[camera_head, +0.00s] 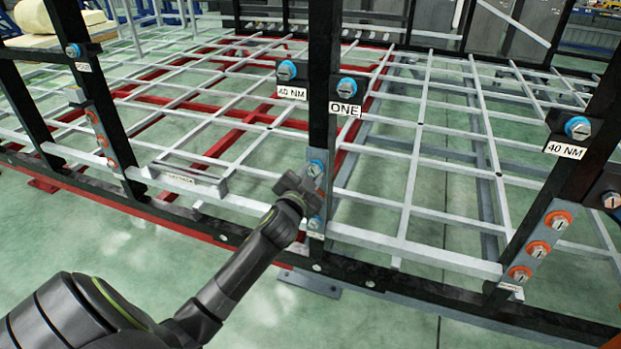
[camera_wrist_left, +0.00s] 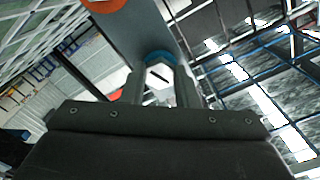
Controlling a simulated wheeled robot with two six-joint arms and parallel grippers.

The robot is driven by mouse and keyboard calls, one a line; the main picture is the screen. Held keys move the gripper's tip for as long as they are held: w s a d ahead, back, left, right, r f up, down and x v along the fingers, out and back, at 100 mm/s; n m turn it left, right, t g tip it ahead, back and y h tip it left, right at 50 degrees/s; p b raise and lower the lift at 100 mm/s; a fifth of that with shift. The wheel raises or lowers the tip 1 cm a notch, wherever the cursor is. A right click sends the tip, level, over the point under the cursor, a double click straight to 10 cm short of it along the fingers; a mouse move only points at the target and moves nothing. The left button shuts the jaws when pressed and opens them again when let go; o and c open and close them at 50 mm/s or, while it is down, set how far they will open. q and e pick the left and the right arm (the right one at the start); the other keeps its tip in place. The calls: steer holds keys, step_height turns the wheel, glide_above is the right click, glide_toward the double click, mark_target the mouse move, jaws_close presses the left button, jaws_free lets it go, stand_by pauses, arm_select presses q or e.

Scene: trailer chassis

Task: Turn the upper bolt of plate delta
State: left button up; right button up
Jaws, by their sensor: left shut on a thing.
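A grey plate (camera_head: 327,190) is fixed upright on the middle black post. Its upper bolt (camera_head: 316,168) has a blue collar, and a lower bolt (camera_head: 315,222) also shows blue. A small label under the plate is too small to read. My left gripper (camera_head: 309,181) is at the upper bolt, its body covering part of the plate. In the left wrist view, the two fingers (camera_wrist_left: 160,94) are shut on a bolt head (camera_wrist_left: 158,75) with a dark slot and blue collar. An orange collar (camera_wrist_left: 101,4) shows farther along the plate. My right gripper is out of view.
Blue-collared bolts labelled "40 NM" (camera_head: 287,71) and "ONE" (camera_head: 347,88) sit higher on the middle post. Plates with orange-collared bolts stand at left (camera_head: 97,130) and right (camera_head: 538,248). The grey lattice (camera_head: 412,165) lies behind; green floor is open in front.

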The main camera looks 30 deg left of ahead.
arm_select(q)
steer(key=n, duration=0.2)
steer(key=n+b, duration=0.1)
steer(key=n, duration=0.1)
steer(key=shift+w+r, duration=0.1)
steer(key=shift+r, duration=0.15)
steer(key=shift+n, duration=0.4)
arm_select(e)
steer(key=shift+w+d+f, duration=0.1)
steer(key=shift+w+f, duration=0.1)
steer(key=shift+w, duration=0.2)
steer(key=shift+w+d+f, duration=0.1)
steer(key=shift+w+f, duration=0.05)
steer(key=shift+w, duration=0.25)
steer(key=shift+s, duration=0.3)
arm_select(q)
steer(key=o, duration=1)
steer(key=shift+f, duration=0.1)
steer(key=shift+c, duration=0.2)
steer(key=shift+o, duration=0.2)
steer(key=shift+f, duration=0.1)
steer(key=v, duration=1.7)
steer(key=shift+s+b, duration=0.2)
steer(key=shift+b, duration=0.15)
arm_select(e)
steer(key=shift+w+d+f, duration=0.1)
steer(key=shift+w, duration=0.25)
